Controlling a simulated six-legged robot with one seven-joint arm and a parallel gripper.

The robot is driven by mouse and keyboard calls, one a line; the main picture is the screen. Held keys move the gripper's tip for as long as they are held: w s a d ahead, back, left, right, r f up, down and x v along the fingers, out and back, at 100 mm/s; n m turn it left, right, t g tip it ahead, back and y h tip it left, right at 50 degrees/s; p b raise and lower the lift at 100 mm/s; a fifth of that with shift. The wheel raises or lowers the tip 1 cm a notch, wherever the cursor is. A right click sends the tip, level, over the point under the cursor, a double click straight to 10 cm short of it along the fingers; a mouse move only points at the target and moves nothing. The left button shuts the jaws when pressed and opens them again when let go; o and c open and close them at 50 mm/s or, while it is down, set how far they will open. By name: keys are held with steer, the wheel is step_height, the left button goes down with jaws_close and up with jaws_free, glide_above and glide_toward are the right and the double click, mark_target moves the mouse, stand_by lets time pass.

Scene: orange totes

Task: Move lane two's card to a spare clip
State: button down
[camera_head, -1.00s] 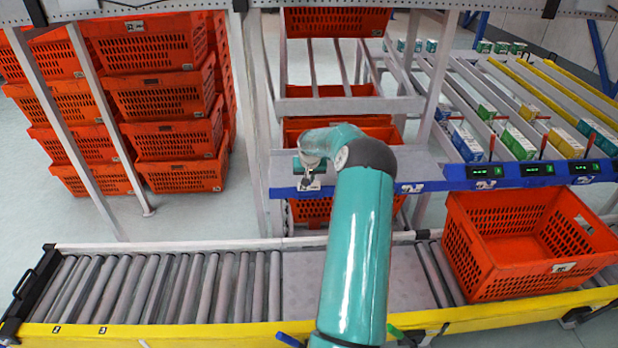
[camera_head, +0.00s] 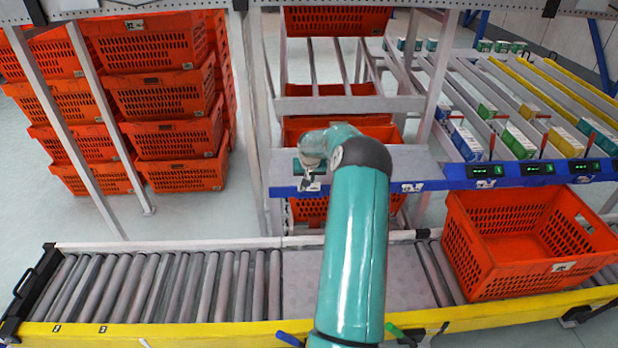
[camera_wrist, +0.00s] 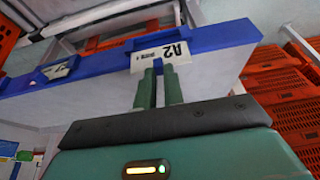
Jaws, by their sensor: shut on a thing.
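In the wrist view, a white card marked A2 (camera_wrist: 163,55) is between the tips of my gripper (camera_wrist: 160,72), which is shut on it. The card is at the front face of the blue rail (camera_wrist: 215,45); whether a clip holds it cannot be told. In the head view my gripper (camera_head: 309,180) is at the left part of the same rail, and the card is small there. A second card (camera_wrist: 58,70) sits in a blue clip further along the rail.
Sloped lanes with small boxes (camera_head: 466,142) lie behind the rail at right. An orange tote (camera_head: 500,275) stands on the roller conveyor (camera_head: 170,290) below. Stacked orange totes (camera_head: 180,140) stand at left. The conveyor's left part is clear.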

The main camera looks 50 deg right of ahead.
steer(key=shift+f, duration=1.15)
steer(key=c, duration=1.4)
jaws_free()
steer(key=shift+c, duration=0.2)
steer(key=shift+r, duration=0.1)
steer(key=v, duration=1.3)
steer(key=shift+r, duration=0.3)
steer(key=shift+s+a, duration=0.15)
